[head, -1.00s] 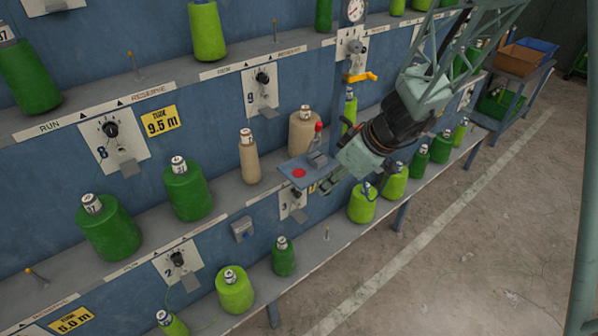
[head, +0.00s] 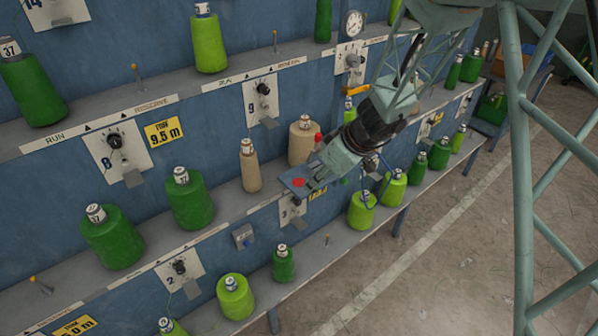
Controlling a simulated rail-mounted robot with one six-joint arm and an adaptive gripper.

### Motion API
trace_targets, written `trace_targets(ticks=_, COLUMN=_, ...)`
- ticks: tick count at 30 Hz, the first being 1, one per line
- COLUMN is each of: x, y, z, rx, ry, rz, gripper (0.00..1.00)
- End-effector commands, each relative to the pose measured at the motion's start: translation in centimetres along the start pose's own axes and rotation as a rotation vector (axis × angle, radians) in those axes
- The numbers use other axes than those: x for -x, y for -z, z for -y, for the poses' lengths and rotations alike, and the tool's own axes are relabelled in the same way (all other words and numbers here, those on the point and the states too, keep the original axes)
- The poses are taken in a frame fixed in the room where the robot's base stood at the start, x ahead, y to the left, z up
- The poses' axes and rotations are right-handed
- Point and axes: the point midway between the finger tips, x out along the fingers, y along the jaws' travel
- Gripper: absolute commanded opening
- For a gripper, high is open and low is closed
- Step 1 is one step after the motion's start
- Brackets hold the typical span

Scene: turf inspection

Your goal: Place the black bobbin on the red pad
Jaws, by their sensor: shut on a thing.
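The red pad (head: 298,183) is a small round red spot on a blue-grey plate (head: 288,176) that juts from the rack at mid-height. Nothing lies on the visible part of the pad. My gripper (head: 313,181) reaches in from the upper right, its fingertips at the right part of the plate, close beside the pad. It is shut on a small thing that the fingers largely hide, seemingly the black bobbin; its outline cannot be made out. Whether it touches the plate cannot be told.
A red knob (head: 318,137) stands just behind my gripper. A large tan bobbin (head: 302,143) and a slim tan one (head: 250,168) stand on the shelf behind the plate. Green bobbins (head: 362,211) line the lower shelf. The floor (head: 440,270) in front is clear.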

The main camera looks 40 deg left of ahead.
Motion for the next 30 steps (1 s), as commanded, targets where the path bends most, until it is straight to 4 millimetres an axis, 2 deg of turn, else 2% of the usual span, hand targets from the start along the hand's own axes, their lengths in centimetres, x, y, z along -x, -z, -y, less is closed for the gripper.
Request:
trace_targets(ticks=18, x=-3.9, y=5.8, z=-3.0, rx=0.001, ry=0.000, rz=0.000, gripper=0.10)
trace_targets(ticks=24, x=-4.8, y=6.9, z=-3.5, rx=0.001, ry=0.000, rz=0.000, gripper=0.10)
trace_targets(ticks=30, x=-5.0, y=7.0, z=-3.6, rx=-0.001, ry=0.000, rz=0.000, gripper=0.10)
